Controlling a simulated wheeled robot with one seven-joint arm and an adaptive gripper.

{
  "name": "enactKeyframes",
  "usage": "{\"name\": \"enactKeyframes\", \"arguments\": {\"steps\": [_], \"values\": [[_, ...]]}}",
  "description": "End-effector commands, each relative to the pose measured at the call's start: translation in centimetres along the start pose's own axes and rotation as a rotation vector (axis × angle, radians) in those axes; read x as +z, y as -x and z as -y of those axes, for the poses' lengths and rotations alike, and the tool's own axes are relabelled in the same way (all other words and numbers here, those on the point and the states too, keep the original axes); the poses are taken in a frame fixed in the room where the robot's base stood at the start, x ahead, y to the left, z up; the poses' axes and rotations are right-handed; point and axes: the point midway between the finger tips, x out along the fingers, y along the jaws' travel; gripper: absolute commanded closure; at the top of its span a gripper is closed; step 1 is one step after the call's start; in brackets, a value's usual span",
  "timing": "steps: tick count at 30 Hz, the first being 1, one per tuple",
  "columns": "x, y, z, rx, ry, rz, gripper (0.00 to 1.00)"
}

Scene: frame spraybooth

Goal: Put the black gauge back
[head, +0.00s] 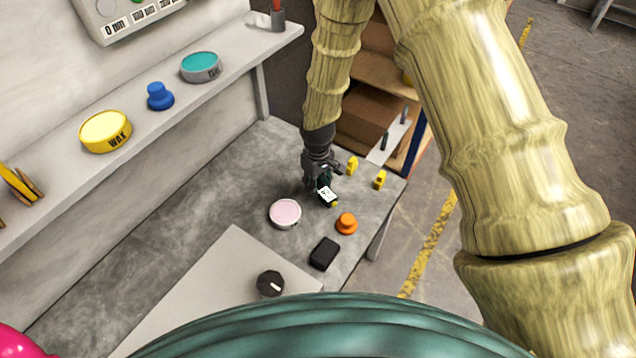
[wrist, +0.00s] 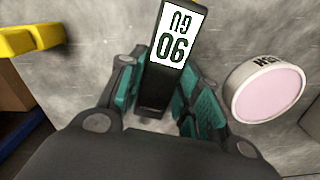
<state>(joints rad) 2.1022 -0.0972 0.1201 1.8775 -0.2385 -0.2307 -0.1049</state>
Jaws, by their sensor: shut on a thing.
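The black gauge, a dark block with a white label reading "90 GU", is between my fingers in the wrist view (wrist: 159,95). Its white label also shows in the head view (head: 326,193). My gripper (head: 322,182) is shut on it, with the teal finger pads on either side in the wrist view (wrist: 165,105). It is low over the grey workbench (head: 190,215), near its right end. I cannot tell whether the gauge touches the bench. Its lower end is partly hidden between the fingers.
A pink-topped tin (head: 285,213), an orange knob (head: 346,222) and a black block (head: 324,253) stand close by. Yellow pieces (head: 380,180) are by the bench's right edge. A shelf (head: 210,90) holds a yellow wax tin (head: 105,131). The bench's left part is clear.

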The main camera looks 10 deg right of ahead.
Motion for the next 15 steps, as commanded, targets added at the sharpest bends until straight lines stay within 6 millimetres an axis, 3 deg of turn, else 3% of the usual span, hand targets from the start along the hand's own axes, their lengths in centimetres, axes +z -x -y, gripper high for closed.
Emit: {"name": "enactKeyframes", "arguments": {"steps": [6,7,9,11,15], "values": [[0.00,-0.36,0.00,0.000,0.000,0.000,0.99],[-0.02,-0.32,-0.01,0.000,0.000,0.000,0.63],[-0.02,-0.31,-0.01,0.000,0.000,0.000,0.50],[-0.02,-0.31,-0.01,0.000,0.000,0.000,0.41],[-0.02,-0.31,-0.01,0.000,0.000,0.000,0.41]]}}
